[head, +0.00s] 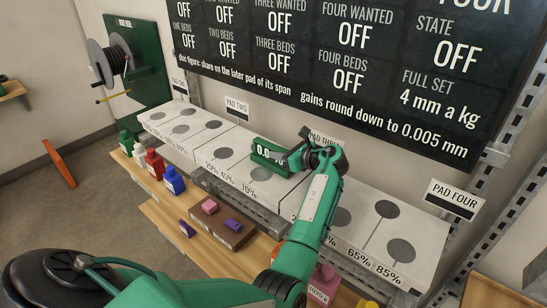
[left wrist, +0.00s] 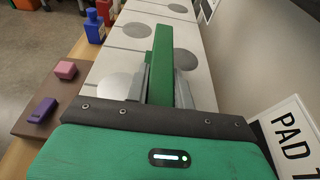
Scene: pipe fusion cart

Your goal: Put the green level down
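The green level (head: 268,154), a bar with a small numeric display, is over the right end of the pad two block (head: 222,152). My left gripper (head: 291,158) is shut on it, with the arm reaching in from below. In the left wrist view the level (left wrist: 161,62) stands between the two grey fingers and points away from the wrist. White pad tops with grey discs (left wrist: 119,68) lie on both sides of it. I cannot tell whether its underside touches the pad. My right gripper is not in view.
Green, red and blue weights (head: 173,180) stand on the wooden shelf (head: 158,212) in front of the pads. A brown block (head: 222,225) carries pink and purple pieces. The pad four sign (head: 453,198) and dark board (head: 350,70) are behind. A hose reel (head: 108,60) is at left.

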